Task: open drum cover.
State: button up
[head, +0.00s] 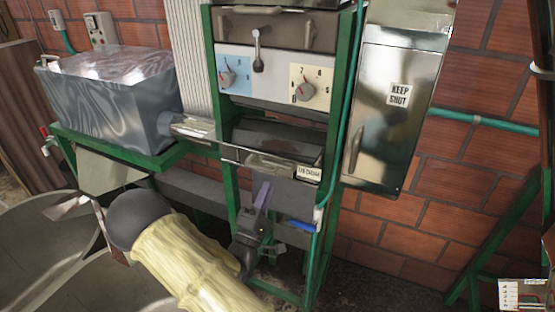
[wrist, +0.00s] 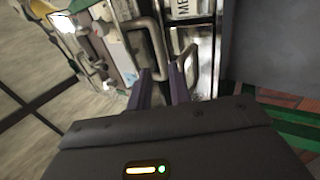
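The green-framed machine (head: 346,75) stands in the middle of the head view. A dark curved surface, possibly the drum cover (head: 275,138), shows below its dial panel. A shiny bar with a small white label (head: 308,172) runs below it. My gripper (head: 262,193) is in front of and below this bar, with purple fingers pointing up. In the wrist view the fingers (wrist: 160,90) stand apart with a gap between them. A metal loop handle (wrist: 157,42) shows just beyond the gap; I cannot tell whether the fingers touch it. A second loop (wrist: 187,62) is beside the right finger.
A metal cabinet marked KEEP SHUT (head: 385,120) is right of the machine. A grey tank (head: 108,95) sits on a green stand at left. Large round metal vessels (head: 35,245) are at lower left. A teal pipe (head: 475,121) runs along the brick wall.

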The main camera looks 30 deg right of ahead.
aim_at(278, 164)
jog(key=p+x, duration=0.3)
jog(key=x, duration=0.6)
grip_shut()
